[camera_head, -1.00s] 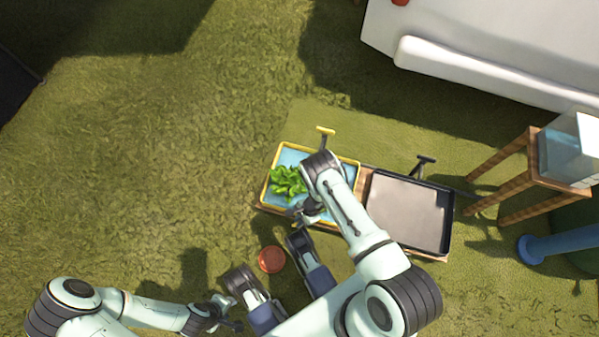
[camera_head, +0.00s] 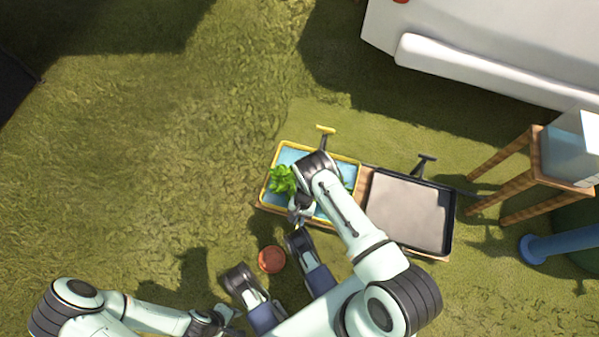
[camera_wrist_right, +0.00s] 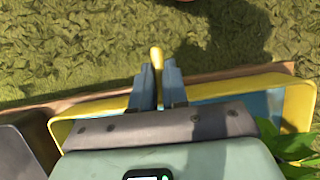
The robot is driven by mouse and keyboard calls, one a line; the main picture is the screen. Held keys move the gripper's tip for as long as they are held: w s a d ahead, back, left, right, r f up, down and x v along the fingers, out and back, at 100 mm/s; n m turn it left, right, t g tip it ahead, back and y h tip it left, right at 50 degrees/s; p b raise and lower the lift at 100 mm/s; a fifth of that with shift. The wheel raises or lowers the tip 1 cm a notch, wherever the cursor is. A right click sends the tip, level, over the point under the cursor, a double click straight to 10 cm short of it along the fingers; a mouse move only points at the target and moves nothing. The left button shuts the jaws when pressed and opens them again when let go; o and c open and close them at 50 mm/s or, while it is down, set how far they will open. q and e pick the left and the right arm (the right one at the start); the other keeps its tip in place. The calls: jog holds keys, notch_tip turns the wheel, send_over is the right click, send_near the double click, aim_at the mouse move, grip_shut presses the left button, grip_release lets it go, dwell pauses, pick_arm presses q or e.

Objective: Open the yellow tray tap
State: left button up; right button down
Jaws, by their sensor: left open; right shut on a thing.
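The yellow tray (camera_head: 264,190) holds blue water and a leafy green plant (camera_head: 283,180). It also shows in the right wrist view (camera_wrist_right: 240,88). My right gripper (camera_head: 300,214) is at the tray's near edge. In the right wrist view my right gripper (camera_wrist_right: 160,78) is shut, with the small yellow tap handle (camera_wrist_right: 157,57) between its blue fingertips. The handle stands out past the tray's rim. My wrist hides the middle of the tray. My left gripper (camera_head: 228,318) is open and empty, low over the grass at the bottom left, away from the tray.
A dark-rimmed grey tray (camera_head: 410,212) sits right of the yellow one on the same wooden base. A reddish disc (camera_head: 271,259) lies on the grass in front. A wooden stand (camera_head: 535,165) with a clear tank is at the right. The grass at left is clear.

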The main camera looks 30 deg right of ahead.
jog(key=shift+w+n, duration=0.1)
jog(key=shift+n, duration=0.2)
jog(key=c, duration=1.1)
grip_release()
jog(key=shift+f, duration=0.1)
jog(key=shift+c, duration=0.2)
pick_arm(q)
jog(key=shift+w, duration=0.1)
jog(key=w+r+t+p, duration=0.2)
jog(key=w+r+p, duration=0.1)
jog(key=w, duration=0.4)
jog(key=shift+d+r+m+t+p, duration=0.3)
jog(key=shift+d+r, duration=0.15)
jog(key=shift+r, duration=0.1)
pick_arm(e)
jog(key=v, duration=1.3)
jog(key=shift+r, duration=0.2)
